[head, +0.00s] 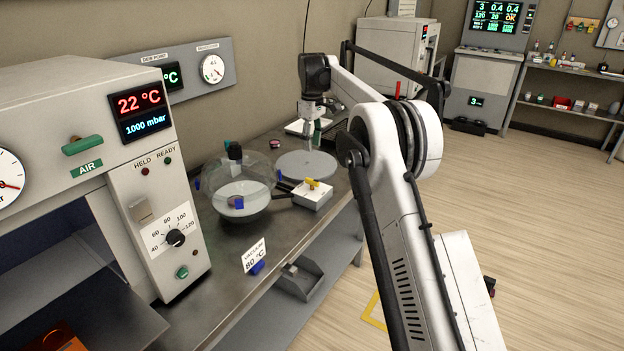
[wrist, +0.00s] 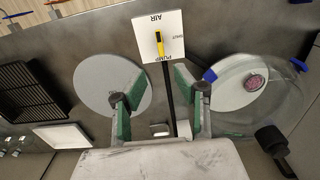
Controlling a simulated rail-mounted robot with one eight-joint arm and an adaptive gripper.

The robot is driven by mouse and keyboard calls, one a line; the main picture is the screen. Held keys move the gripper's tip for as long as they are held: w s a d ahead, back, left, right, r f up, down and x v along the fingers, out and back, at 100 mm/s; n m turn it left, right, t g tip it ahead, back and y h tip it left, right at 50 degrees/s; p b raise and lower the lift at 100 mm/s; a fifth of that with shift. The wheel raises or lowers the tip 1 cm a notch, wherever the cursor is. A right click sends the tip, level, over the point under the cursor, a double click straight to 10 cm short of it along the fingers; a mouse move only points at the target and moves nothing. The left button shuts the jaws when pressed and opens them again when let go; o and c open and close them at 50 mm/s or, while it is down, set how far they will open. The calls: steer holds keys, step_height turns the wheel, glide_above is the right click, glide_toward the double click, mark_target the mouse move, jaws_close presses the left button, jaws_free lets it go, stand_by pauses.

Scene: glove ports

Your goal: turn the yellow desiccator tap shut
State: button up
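The yellow tap (head: 312,183) sits on top of a small white box (head: 312,200) on the steel bench. In the wrist view the yellow tap (wrist: 160,44) lies along the line between the words AIR and PUMP on the white box (wrist: 145,62); SHUT is printed to the side. A glass desiccator (head: 238,187) stands left of the box in the head view and also shows in the wrist view (wrist: 285,110). My gripper (wrist: 160,88) is open, with green-padded fingers apart and nothing between them. It is above the bench, apart from the tap.
A grey round plate (head: 307,164) lies beside the box. A dark hose (wrist: 169,95) leaves the box. A cabinet (head: 150,200) with a dial and displays stands at the left. In the wrist view, a black rack (wrist: 28,90) and white tray (wrist: 62,135) lie left.

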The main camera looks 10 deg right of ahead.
mark_target(312, 184)
step_height(312, 184, down, 14)
steer(key=shift+r+b, duration=0.1)
steer(key=shift+b, duration=0.5)
jaws_close()
